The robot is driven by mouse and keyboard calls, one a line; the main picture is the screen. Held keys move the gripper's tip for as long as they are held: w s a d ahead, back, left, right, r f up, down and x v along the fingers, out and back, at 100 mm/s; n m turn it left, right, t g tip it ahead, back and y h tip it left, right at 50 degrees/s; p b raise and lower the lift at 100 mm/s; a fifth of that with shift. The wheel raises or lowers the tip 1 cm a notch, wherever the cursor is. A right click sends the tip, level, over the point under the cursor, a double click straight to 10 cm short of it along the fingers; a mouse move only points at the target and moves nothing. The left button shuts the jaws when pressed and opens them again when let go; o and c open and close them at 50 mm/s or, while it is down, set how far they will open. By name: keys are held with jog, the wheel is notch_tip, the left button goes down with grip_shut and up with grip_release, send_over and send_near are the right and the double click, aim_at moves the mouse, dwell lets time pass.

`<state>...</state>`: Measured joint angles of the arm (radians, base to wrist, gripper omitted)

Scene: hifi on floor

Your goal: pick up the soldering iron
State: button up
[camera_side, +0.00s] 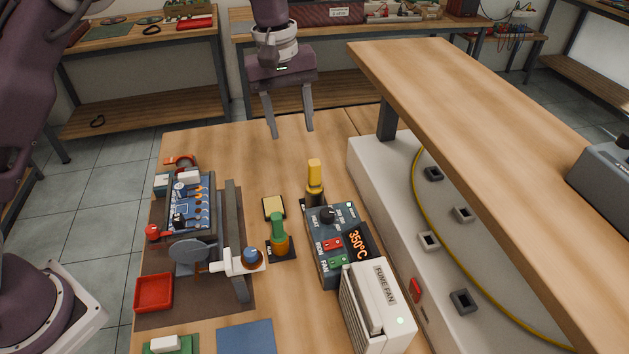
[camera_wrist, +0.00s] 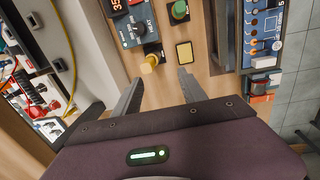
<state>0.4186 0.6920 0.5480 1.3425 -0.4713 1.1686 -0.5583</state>
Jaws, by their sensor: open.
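Two upright handled tools stand beside the station that reads 350°C; I cannot tell for certain which is the soldering iron. One has a yellow handle (camera_side: 315,173) over a dark lower part, and it shows just beyond my fingertips in the wrist view (camera_wrist: 150,64). The other has a green handle (camera_side: 278,227) with an orange lower part on a dark base, and it shows farther off in the wrist view (camera_wrist: 180,10). My gripper (camera_side: 292,133) is open and empty, above the table and apart from both. Its fingers also show in the wrist view (camera_wrist: 160,76). The tips of both tools are hidden.
The grey station (camera_side: 319,255) and white fume fan (camera_side: 378,312) stand close to the tools. A yellow sponge (camera_side: 273,207) lies nearby. A blue circuit board (camera_side: 190,205) in a holder is at left, with a red tray (camera_side: 154,292). A raised wooden shelf (camera_side: 470,120) overhangs at right.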

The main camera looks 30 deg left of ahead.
jog(key=y, duration=0.1)
send_over(315, 175)
jog(key=shift+g, duration=0.3)
jog(key=f, duration=0.8)
jog(key=shift+w+a, duration=0.25)
jog(key=shift+w, duration=0.05)
jog(key=f, duration=0.6)
jog(key=shift+w+a+f, duration=0.15)
jog(key=shift+w+f, duration=0.1)
jog(key=shift+f, duration=0.15)
grip_shut()
